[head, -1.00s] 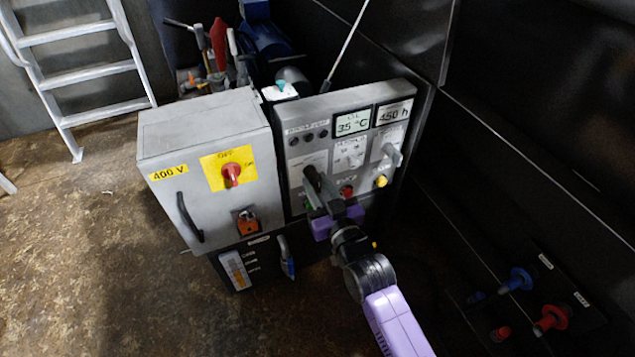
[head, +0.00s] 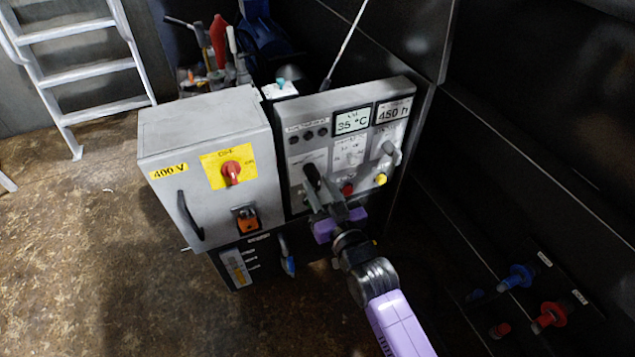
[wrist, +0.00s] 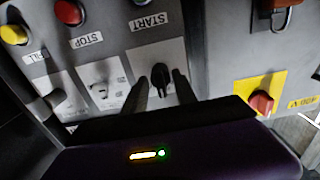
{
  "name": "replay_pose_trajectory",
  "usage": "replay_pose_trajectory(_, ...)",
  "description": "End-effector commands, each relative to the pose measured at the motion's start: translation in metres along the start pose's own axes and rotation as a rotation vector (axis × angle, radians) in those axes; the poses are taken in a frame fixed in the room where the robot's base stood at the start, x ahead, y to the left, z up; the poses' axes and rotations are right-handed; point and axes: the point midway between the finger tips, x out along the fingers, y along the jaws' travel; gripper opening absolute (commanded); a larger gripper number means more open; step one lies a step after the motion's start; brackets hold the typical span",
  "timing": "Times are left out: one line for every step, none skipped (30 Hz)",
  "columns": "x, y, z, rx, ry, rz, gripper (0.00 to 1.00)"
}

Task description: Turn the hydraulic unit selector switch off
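A black selector switch (head: 311,173) sits on a white label plate on the grey control panel (head: 300,150). It also shows in the wrist view (wrist: 160,77), its pointer standing roughly upright there. The plate's lettering is too small to read, so I cannot confirm it as the hydraulic unit selector. My gripper (head: 322,192) is in front of this switch. In the wrist view my gripper (wrist: 160,84) has one finger on each side of the knob, with narrow gaps showing; it looks open, not clamped.
Nearby are a red STOP button (wrist: 69,12), a yellow button (wrist: 14,34), and two other selectors, the middle (head: 350,157) and right (head: 389,151). A 400 V cabinet (head: 205,130) with a red rotary switch (head: 231,170) stands to the left. Open floor lies in front.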

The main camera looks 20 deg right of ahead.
Motion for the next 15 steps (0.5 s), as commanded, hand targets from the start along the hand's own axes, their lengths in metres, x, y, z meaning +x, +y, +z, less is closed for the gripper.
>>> replay_pose_trajectory(-0.009,0.000,0.000,0.000,-0.003,0.000,0.34)
replay_pose_trajectory(-0.014,0.000,-0.001,0.000,-0.002,0.000,0.34)
replay_pose_trajectory(-0.020,0.000,0.000,0.000,-0.003,0.000,0.34)
replay_pose_trajectory(-0.025,0.000,0.000,0.000,-0.003,0.000,0.34)
replay_pose_trajectory(-0.030,0.000,0.000,0.000,-0.003,-0.001,0.34)
replay_pose_trajectory(-0.037,0.000,0.000,0.000,-0.004,-0.001,0.34)
replay_pose_trajectory(-0.041,0.000,0.000,0.000,-0.003,-0.001,0.34)
replay_pose_trajectory(-0.045,0.000,0.000,0.000,-0.004,-0.001,0.34)
replay_pose_trajectory(-0.050,0.000,0.000,0.000,-0.003,0.000,0.34)
replay_pose_trajectory(-0.053,0.000,0.000,0.000,-0.003,0.000,0.34)
replay_pose_trajectory(-0.057,0.000,0.001,0.000,-0.003,0.000,0.34)
replay_pose_trajectory(-0.060,0.000,0.000,0.000,-0.002,0.000,0.34)
replay_pose_trajectory(-0.061,0.000,0.000,0.000,-0.001,0.000,0.34)
replay_pose_trajectory(-0.063,0.000,0.000,0.000,-0.001,0.000,0.34)
replay_pose_trajectory(-0.065,0.000,0.000,0.000,-0.001,0.000,0.34)
